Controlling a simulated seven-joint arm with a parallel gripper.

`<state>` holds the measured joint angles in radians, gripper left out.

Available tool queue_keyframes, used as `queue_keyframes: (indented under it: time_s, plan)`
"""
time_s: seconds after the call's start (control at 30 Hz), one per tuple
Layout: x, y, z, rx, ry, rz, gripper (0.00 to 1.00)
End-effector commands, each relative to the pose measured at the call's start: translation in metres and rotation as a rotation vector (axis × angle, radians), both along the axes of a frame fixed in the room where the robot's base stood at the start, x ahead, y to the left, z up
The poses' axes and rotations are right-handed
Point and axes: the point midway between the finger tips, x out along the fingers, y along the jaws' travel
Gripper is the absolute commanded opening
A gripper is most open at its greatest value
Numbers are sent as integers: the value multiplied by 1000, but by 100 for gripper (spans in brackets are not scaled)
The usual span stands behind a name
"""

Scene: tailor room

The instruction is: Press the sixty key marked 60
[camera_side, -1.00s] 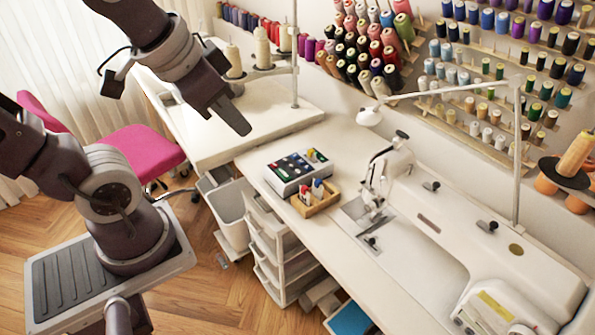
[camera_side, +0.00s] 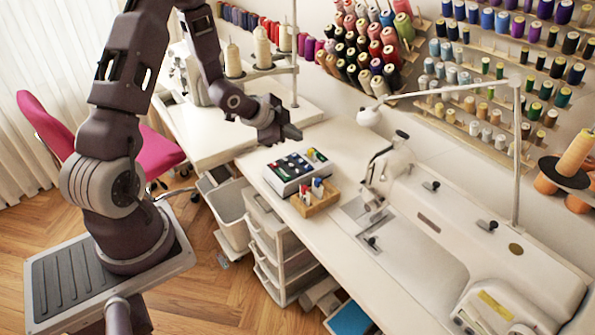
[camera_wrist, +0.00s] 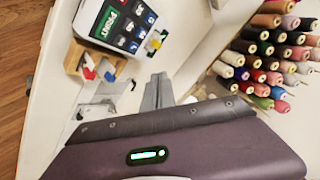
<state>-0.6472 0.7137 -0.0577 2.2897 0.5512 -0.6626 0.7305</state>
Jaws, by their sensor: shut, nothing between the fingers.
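A white box with dark, coloured keys (camera_side: 297,171) sits on the table's front part, beside the wooden holder. In the wrist view part of the key box (camera_wrist: 90,22) shows at the top, with a green key reading PRINT; its upper part is cut off by the frame edge. I cannot make out a key marked 60 in either view. My gripper (camera_side: 291,132) is shut and empty, above and behind the key box, and touches nothing. In the wrist view its closed fingers (camera_wrist: 158,90) point toward the white tabletop, apart from the box.
A wooden holder (camera_side: 315,204) with small coloured items stands next to the key box. A white sewing machine (camera_side: 440,210) is to the right, and a lamp arm (camera_side: 450,90) stretches above it. Thread spools (camera_side: 361,50) line the wall behind. Tabletop between box and wall is clear.

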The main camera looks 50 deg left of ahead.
Motion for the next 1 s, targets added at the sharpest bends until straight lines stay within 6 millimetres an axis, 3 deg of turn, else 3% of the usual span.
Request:
queue_keyframes:
  time_s: [0.33, 0.7, 1.0]
  plan:
    - [0, -1, -7, -4, 3, 2, 0]
    - [-1, -1, -60, -3, 5, 3, 0]
    - [0, 0, -86, -1, 3, 3, 0]
